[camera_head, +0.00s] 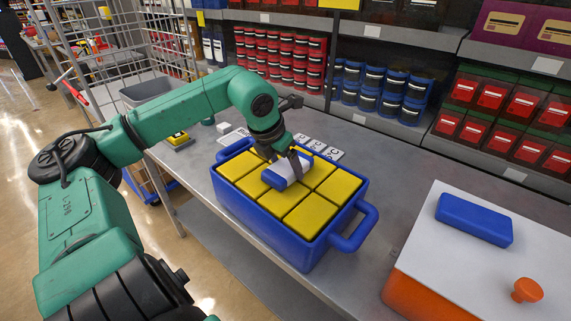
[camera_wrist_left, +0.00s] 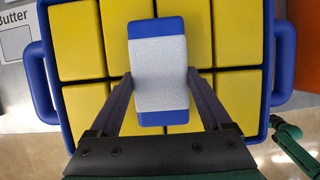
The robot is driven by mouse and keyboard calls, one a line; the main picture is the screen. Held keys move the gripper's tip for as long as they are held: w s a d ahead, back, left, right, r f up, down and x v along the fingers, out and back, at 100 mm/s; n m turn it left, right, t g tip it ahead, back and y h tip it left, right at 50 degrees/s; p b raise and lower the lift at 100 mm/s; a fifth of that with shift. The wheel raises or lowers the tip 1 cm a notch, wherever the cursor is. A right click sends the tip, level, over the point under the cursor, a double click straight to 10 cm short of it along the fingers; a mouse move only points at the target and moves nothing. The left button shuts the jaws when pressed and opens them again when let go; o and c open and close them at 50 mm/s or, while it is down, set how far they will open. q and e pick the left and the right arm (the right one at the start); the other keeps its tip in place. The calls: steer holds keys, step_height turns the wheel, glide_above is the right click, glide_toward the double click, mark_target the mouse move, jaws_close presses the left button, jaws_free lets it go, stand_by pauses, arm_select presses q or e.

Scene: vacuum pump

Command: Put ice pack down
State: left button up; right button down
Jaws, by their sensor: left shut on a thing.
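The ice pack (camera_head: 287,172) is a blue block with a white band around its middle. My left gripper (camera_head: 284,160) is shut on it, over the yellow blocks in a blue crate (camera_head: 286,245). In the left wrist view the ice pack (camera_wrist_left: 160,72) sits between the two fingers of the left gripper (camera_wrist_left: 160,85), above the yellow blocks. I cannot tell whether the ice pack touches the blocks under it. A second blue pack (camera_head: 474,219) without a visible band lies on the white lid of an orange cooler at right. My right gripper is not in view.
The crate stands on a grey metal table (camera_head: 378,185), its handle (camera_head: 355,226) sticking out to the right. The orange cooler (camera_head: 423,293) with a white lid (camera_head: 470,270) stands at front right. Small white cards (camera_head: 331,153) lie behind the crate. Stocked shelves line the back.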

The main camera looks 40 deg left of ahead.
arm_select(q)
steer(key=o, duration=1.5)
steer(key=shift+o, duration=0.2)
steer(key=b+v, duration=0.2)
steer(key=v, duration=1)
steer(key=shift+r, duration=0.1)
